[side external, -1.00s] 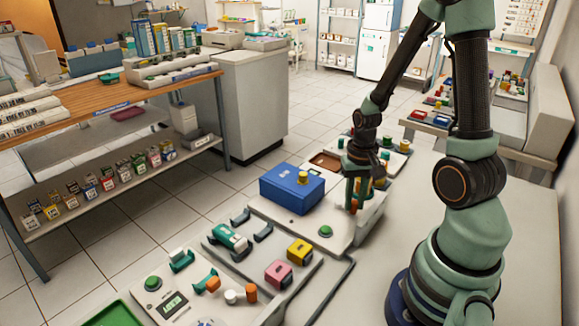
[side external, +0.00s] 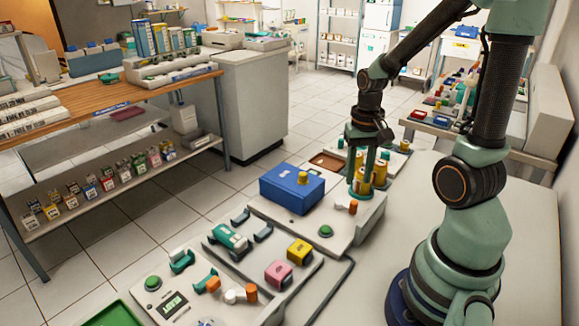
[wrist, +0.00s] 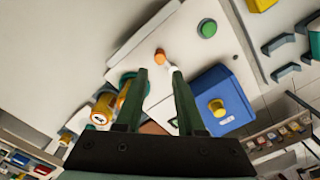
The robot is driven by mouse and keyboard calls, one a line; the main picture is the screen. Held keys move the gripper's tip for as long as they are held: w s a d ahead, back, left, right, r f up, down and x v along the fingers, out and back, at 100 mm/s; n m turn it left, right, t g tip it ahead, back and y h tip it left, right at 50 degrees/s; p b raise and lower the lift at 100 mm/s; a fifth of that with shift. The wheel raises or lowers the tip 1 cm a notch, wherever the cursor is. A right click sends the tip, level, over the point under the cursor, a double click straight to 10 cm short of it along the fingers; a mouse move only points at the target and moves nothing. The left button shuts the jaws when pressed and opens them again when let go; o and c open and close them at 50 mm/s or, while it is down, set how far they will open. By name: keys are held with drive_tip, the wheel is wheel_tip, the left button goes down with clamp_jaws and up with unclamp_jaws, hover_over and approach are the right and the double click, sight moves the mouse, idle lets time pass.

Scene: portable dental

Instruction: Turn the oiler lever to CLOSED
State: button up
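The lever, white with an orange knob (side external: 353,206), lies on the pale machine top (side external: 310,232), behind the green button. In the wrist view its orange knob (wrist: 160,56) and white part (wrist: 173,69) show just beyond my fingertips. I cannot read a CLOSED mark. My gripper (wrist: 158,72) is open, its two green fingers apart with nothing held between them. In the side view my gripper (side external: 367,172) hangs pointing down behind the lever, in front of yellow bottles, apart from the knob as far as I can see.
A blue box (side external: 291,188) with a yellow knob stands left of the lever. A green button (side external: 325,231) is nearer the camera. Yellow cylinders (side external: 380,173) stand close to my fingers. Pink (side external: 279,273) and yellow (side external: 300,251) blocks lie on the front tray. The right tabletop is clear.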

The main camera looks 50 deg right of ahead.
drive_tip(key=shift+r, duration=2.1)
drive_tip(key=w+a+r+n+t, duration=0.1)
drive_tip(key=a+r+n+t, duration=0.1)
drive_tip(key=a+r+n, duration=0.2)
drive_tip(key=w+a+r+n+t, duration=0.2)
drive_tip(key=a+r+n, duration=0.3)
drive_tip(key=a, duration=0.5)
drive_tip(key=shift+w+a+t, duration=0.2)
drive_tip(key=shift+w+t, duration=0.1)
drive_tip(key=shift+t, duration=0.5)
drive_tip(key=shift+r, duration=0.1)
